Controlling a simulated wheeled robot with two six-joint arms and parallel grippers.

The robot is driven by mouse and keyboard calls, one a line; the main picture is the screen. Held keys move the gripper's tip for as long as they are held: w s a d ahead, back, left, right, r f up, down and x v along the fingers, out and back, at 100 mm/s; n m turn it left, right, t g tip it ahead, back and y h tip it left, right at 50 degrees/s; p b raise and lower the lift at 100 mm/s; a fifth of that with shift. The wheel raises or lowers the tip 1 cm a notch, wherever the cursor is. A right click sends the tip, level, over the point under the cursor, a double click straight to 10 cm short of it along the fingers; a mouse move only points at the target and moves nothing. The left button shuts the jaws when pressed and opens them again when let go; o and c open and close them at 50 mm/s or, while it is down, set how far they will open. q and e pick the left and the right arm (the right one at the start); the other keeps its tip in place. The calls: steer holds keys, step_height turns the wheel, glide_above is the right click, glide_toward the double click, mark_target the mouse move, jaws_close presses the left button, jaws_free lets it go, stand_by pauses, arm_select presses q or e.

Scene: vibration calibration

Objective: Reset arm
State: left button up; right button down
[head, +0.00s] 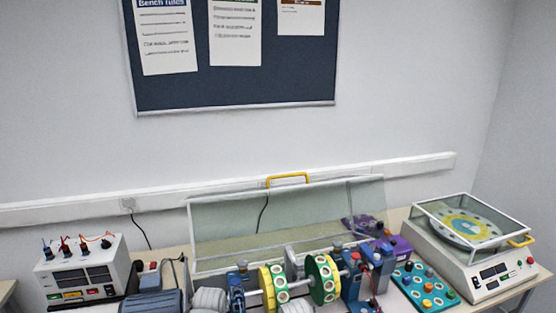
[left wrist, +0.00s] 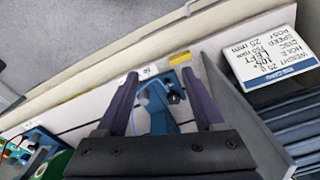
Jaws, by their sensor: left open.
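My left gripper (left wrist: 160,76) shows in the left wrist view with its two dark purple fingers spread apart. A blue bracket (left wrist: 160,112) appears between the fingers, lower than or beyond them; I cannot tell if they touch it. Nothing is clearly held. Neither gripper shows in the head view, and my right gripper is in no view. The rotor rig stands at the bottom centre of the head view, with a yellow-and-green disc (head: 322,279) and a second disc (head: 273,287) on a shaft between blue supports (head: 237,290).
A clear guard with a yellow handle (head: 288,179) stands tilted up behind the rig. A power unit (head: 85,275) is at left, a blue button panel (head: 425,287) and covered balance (head: 480,262) at right. A printed card (left wrist: 275,50) lies beside a blue ribbed part (left wrist: 290,115).

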arm_select(q)
steer(key=s+d+m+y, duration=0.1)
steer(key=s+d+m, duration=0.2)
steer(key=d, duration=0.6)
steer(key=shift+s+g, duration=0.4)
steer(key=shift+s, duration=0.55)
